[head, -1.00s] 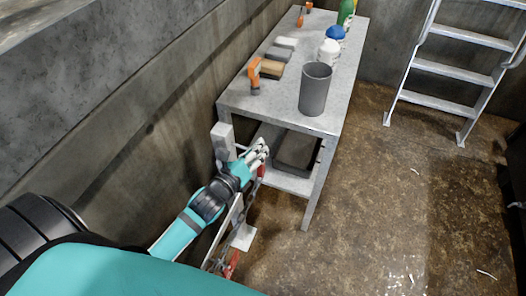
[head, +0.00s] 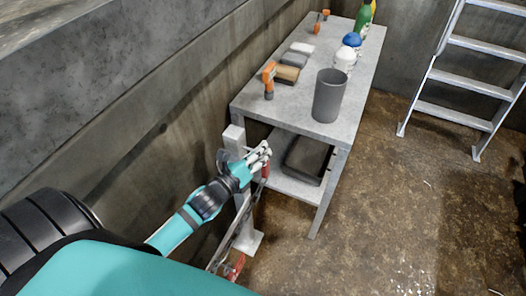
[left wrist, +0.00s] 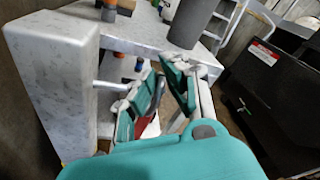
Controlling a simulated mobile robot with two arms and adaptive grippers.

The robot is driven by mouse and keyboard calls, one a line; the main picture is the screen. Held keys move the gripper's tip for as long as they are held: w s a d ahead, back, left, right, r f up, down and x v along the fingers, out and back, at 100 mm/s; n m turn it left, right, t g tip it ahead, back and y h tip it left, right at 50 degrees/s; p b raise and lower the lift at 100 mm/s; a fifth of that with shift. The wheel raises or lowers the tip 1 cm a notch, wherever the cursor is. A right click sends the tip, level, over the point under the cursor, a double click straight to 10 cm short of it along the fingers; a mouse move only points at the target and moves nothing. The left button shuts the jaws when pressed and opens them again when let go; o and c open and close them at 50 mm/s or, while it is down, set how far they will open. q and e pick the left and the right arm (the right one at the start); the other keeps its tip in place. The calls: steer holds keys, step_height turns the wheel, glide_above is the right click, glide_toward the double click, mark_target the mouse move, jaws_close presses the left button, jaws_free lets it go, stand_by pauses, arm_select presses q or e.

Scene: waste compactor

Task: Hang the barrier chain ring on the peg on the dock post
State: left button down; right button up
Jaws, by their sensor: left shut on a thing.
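The pale grey dock post (head: 235,138) stands upright by the wall, left of the table, on a flat foot (head: 247,243). In the left wrist view the post (left wrist: 55,75) fills the left side, and a thin light peg (left wrist: 109,87) sticks out from it to the right. My left gripper (head: 261,157) is beside the upper post, shut on the end of the red and white barrier chain (head: 265,171). The ring is mostly hidden by the fingers. In the wrist view the fingers (left wrist: 158,93) are right of the peg, with red between them. My right gripper is out of view.
A grey metal table (head: 300,115) stands close beyond the post, with a grey cup (head: 329,95), an orange-handled tool (head: 269,80), blocks and bottles on it. A dark bin (head: 305,158) sits on its lower shelf. A ladder (head: 465,75) stands at the right. The floor between is clear.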

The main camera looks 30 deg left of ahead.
arm_select(q)
steer(key=shift+s+a+f+y, duration=0.1)
steer(key=shift+a+f+y, duration=0.2)
steer(key=shift+a+f, duration=0.55)
steer(key=c, duration=1.5)
jaws_free()
steer(key=shift+a, duration=0.15)
steer(key=shift+o, duration=0.8)
steer(key=shift+a, duration=0.15)
steer(key=s+r, duration=0.2)
steer(key=s, duration=0.9)
steer(key=shift+s+a+r, duration=0.15)
steer(key=shift+s+a, duration=0.25)
